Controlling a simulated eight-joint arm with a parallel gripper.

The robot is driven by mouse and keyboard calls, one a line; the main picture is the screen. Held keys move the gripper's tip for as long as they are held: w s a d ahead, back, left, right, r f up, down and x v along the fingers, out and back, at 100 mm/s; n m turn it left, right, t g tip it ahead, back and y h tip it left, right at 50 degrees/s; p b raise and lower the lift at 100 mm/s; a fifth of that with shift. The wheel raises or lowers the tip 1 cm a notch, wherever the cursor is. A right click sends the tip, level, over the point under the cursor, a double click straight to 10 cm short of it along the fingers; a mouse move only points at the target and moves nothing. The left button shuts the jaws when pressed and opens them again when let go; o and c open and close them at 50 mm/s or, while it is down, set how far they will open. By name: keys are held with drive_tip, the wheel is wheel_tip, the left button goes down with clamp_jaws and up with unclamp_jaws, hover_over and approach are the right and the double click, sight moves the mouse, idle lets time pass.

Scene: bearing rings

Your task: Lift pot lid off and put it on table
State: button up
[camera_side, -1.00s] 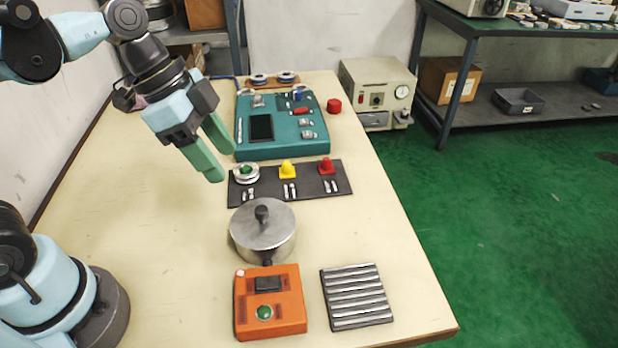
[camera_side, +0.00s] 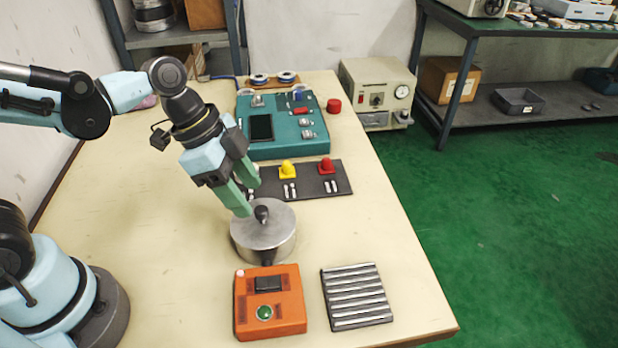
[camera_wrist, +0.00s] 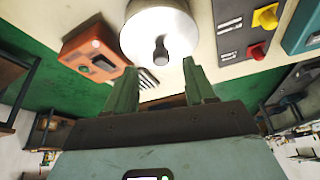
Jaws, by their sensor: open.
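The silver pot (camera_side: 262,247) stands on the pale table, with its flat metal lid (camera_side: 275,228) on top. A dark knob (camera_side: 262,213) rises from the lid's middle. My gripper (camera_side: 248,198) has green fingers and is open and empty. It is above the far left part of the lid, close to the knob. In the wrist view my gripper (camera_wrist: 158,92) has its fingers spread wide, and the knob (camera_wrist: 160,50) shows beyond the tips, between them. The lid (camera_wrist: 150,25) fills the top middle there. Contact with the lid cannot be told.
An orange box (camera_side: 270,315) with a green button is just in front of the pot, with a ribbed tray (camera_side: 356,296) to its right. Behind are a dark mat (camera_side: 310,190) with yellow and red pieces and a teal console (camera_side: 290,145). The table's left is clear.

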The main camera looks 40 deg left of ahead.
sight(258, 209)
drive_tip(key=shift+x, duration=2.3)
clamp_jaws()
